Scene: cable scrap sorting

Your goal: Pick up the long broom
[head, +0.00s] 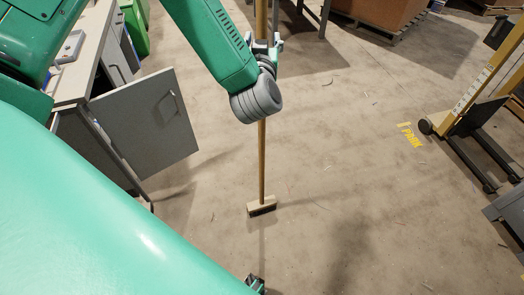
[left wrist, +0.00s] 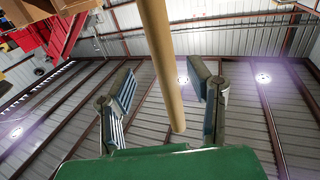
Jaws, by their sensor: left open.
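The long broom stands upright on the floor in the head view, with a thin wooden handle (head: 262,160) and a pale block head with dark bristles (head: 261,206). My left gripper (head: 268,46) is at the upper part of the handle, and my wrist hides a stretch of it. In the left wrist view the handle (left wrist: 160,55) passes between the two open fingers (left wrist: 164,95), with a gap on each side. A small dark piece at the bottom edge of the head view may be my right gripper (head: 256,284); its fingers cannot be made out.
A grey cabinet with an open door (head: 150,120) stands at the left. A yellow pallet lifter (head: 472,90) stands at the right. A brown crate on a pallet (head: 385,12) is at the back. The floor around the broom head is clear apart from small scraps.

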